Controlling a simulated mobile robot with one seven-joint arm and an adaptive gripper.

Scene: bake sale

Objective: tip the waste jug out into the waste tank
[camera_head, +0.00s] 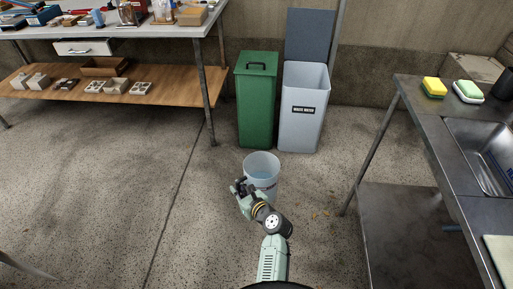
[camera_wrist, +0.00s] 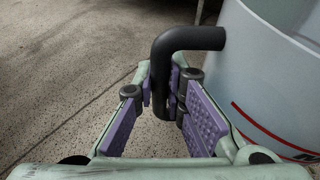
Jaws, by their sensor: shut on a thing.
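The waste jug (camera_head: 262,169) is a pale, tall round vessel with an open top, and it looks upright in the head view. In the wrist view its pale wall (camera_wrist: 250,75) with a red line fills the right side. My gripper (camera_wrist: 172,108) is shut on the jug's black handle (camera_wrist: 188,40), between its purple pads. In the head view my gripper (camera_head: 242,187) is at the jug's left side. The waste tank (camera_head: 303,110) is a grey bin labelled "WASTE WATER", beyond the jug and to the right. Its lid (camera_head: 308,36) stands open.
A green bin (camera_head: 257,105) with a closed lid stands left of the tank. A steel sink bench (camera_head: 435,120) with sponges is at the right. A workbench (camera_head: 110,32) with a low wooden shelf (camera_head: 170,88) is at the left. The floor between is clear.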

